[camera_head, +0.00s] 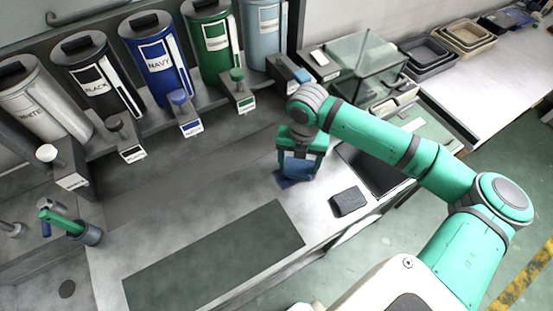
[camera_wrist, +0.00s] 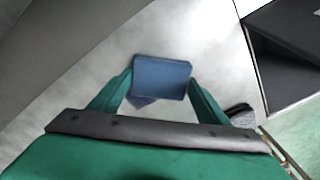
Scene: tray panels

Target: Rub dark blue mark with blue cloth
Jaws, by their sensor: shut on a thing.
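My gripper (camera_head: 300,163) points down over the right part of the grey counter, shut on a blue cloth (camera_head: 298,169). In the wrist view the cloth (camera_wrist: 162,77) looks like a folded blue pad between the two green fingers. A dark blue mark (camera_head: 285,183) shows on the counter at the cloth's lower left. In the wrist view a corner of the mark (camera_wrist: 142,103) shows below the cloth; the cloth hides the rest. The cloth is at or just above the counter; I cannot tell whether it touches.
A dark block (camera_head: 348,201) lies right of my gripper, near a dark recess (camera_head: 375,172). A dark green-grey panel (camera_head: 215,260) lies at the front left. Labelled canisters, including a navy one (camera_head: 157,60), line the back. Bare counter (camera_head: 225,180) lies to the left.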

